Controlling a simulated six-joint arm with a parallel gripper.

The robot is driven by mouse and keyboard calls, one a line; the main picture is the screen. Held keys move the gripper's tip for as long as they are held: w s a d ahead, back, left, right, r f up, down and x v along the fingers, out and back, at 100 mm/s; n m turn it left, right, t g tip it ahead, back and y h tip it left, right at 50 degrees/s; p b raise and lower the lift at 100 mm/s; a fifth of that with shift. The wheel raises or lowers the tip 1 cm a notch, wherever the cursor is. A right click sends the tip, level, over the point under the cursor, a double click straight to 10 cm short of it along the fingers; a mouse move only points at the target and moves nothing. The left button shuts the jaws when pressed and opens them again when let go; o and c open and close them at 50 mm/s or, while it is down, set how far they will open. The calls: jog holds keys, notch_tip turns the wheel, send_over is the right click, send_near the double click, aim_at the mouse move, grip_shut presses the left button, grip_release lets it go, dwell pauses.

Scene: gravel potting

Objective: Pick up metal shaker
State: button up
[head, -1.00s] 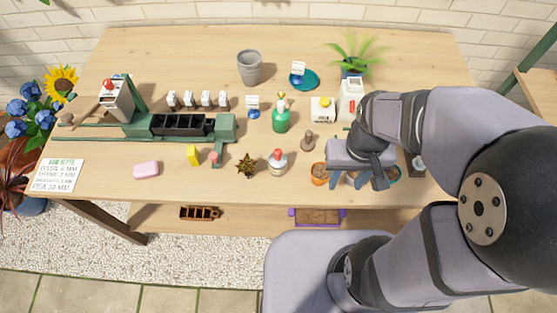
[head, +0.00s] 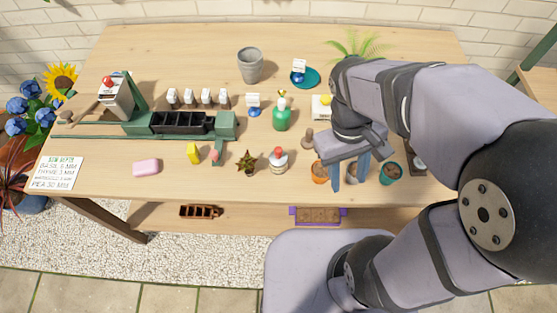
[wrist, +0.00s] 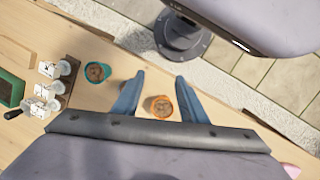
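In the wrist view my gripper (wrist: 160,78) is open, with no object held. The container is not clearly visible there.
Below my gripper are an orange pot (head: 319,172), a pale pot (head: 352,173) and a teal pot (head: 390,173). A dark brown stopper-like object (head: 307,139) and a spiky plant (head: 246,162) stand near the container. A green bottle (head: 282,116) stands behind it.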

jog(key=w+a+r+n+t+h+b, duration=0.1)
jog(key=w+a+n+t+h+b, duration=0.15)
jog(key=a+n+t+h, duration=0.65)
jog(key=w+a+n+t+h+b, duration=0.1)
jog(key=w+a+n+t+h, duration=0.15)
jog(key=a+n+t, duration=0.7)
jog(key=n+g, duration=0.4)
jog(key=n, duration=0.1)
send_near(276, 154)
jog(key=w+d+r, duration=0.1)
jog(key=w+d, duration=0.2)
jog(key=shift+s+a+f+y, duration=0.1)
jog(key=shift+s+f+y, duration=0.15)
jog(key=shift+f, duration=0.15)
jog(key=shift+p+x, duration=0.75)
jog(key=shift+x, duration=0.75)
jog(key=shift+p+x, duration=0.9)
jog(key=shift+x, duration=1.3)
jog(key=shift+f, duration=0.15)
